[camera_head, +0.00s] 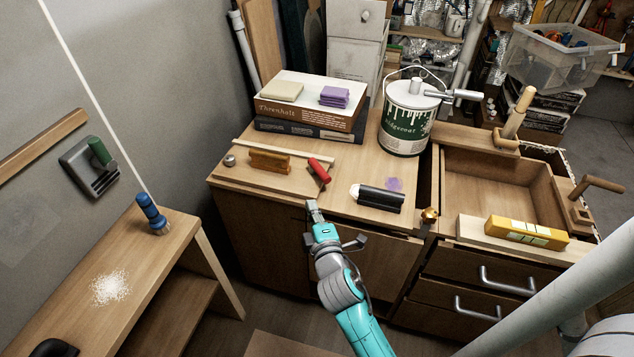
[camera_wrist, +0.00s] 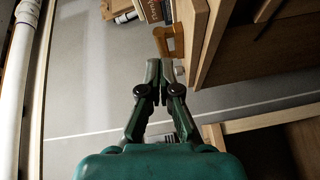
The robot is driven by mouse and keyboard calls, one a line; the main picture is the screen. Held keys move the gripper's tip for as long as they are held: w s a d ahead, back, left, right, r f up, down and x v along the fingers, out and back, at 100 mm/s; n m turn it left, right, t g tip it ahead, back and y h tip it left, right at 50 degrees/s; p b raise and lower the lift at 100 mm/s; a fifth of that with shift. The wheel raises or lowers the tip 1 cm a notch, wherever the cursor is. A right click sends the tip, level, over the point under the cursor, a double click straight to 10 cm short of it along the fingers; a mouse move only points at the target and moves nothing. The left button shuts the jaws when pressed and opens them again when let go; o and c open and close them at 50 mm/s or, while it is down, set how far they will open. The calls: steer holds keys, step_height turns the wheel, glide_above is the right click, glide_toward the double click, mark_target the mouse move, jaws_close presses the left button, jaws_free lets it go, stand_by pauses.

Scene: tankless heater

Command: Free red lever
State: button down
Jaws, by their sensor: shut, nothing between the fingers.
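The red lever (camera_head: 319,170) lies slanted near the right end of a thin wooden board (camera_head: 290,184) on the cabinet top. An orange-brown block (camera_head: 269,162) sits on the board to its left. My gripper (camera_head: 312,205) is just in front of the cabinet's front edge in the head view, apart from the lever and nearer the camera. In the wrist view, its fingers (camera_wrist: 160,66) are together and empty. An orange piece (camera_wrist: 177,42) shows beyond the fingertips there. The red lever cannot be made out in the wrist view.
A black-and-white tool (camera_head: 377,197) lies right of the board. A paint can (camera_head: 406,118) and stacked boxes (camera_head: 305,117) stand behind. An open drawer box (camera_head: 493,180) is at right. A bench (camera_head: 147,262) with a blue brush (camera_head: 152,214) is at left.

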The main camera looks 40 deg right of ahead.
mark_target(319, 173)
steer(key=x, duration=0.9)
steer(key=shift+s+d+f, duration=0.1)
steer(key=shift+s+d, duration=0.1)
steer(key=shift+d, duration=0.35)
steer(key=shift+s+d+f, duration=0.1)
steer(key=shift+s+d, duration=0.05)
steer(key=shift+d, duration=0.4)
steer(key=shift+s+d+f, duration=0.2)
steer(key=shift+d, duration=0.6)
